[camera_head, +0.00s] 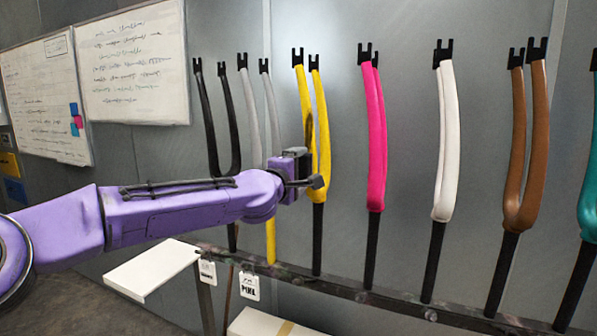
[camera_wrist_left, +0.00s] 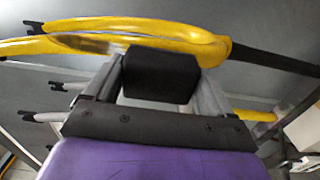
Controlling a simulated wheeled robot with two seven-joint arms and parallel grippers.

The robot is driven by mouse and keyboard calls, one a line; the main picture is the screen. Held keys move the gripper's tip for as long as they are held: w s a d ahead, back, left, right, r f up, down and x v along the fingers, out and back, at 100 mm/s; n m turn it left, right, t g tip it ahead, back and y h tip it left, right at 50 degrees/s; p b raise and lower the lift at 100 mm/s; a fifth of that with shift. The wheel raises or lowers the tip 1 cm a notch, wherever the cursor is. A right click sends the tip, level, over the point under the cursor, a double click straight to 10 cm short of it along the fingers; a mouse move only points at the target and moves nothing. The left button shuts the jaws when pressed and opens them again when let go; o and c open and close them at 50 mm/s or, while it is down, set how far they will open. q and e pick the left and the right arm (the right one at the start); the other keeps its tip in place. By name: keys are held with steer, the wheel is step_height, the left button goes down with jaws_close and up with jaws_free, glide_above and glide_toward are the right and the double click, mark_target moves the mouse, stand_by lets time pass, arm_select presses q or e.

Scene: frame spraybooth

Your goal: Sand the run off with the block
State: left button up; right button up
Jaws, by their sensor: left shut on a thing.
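The yellow fork (camera_head: 324,125) hangs on the rack among other forks, its two legs pointing up. In the left wrist view the yellow fork (camera_wrist_left: 205,45) crosses the top of the picture. A dull brownish patch (camera_head: 308,130) lies along its left leg; it also shows, blurred, in the wrist view (camera_wrist_left: 88,42). My left gripper (camera_head: 303,178) is at the fork's lower part, shut on a dark block (camera_wrist_left: 160,76). The block is right by the yellow surface; I cannot tell whether it touches. My right gripper is not in view.
Black (camera_head: 212,125), grey (camera_head: 252,120), pink (camera_head: 375,140), white (camera_head: 446,140) and brown (camera_head: 525,150) forks hang alongside, close to the arm's left and right. A dark rail (camera_head: 400,302) with tags runs below. A white shelf (camera_head: 150,270) is at lower left. Whiteboards (camera_head: 132,62) hang behind.

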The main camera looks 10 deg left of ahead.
arm_select(q)
steer(key=shift+w+d+r+p, duration=0.15)
steer(key=shift+w+p, duration=0.3)
steer(key=shift+w, duration=0.35)
steer(key=shift+w+d+f+p, duration=0.15)
steer(key=shift+w+p, duration=0.3)
steer(key=shift+w, duration=0.35)
steer(key=shift+r, duration=0.15)
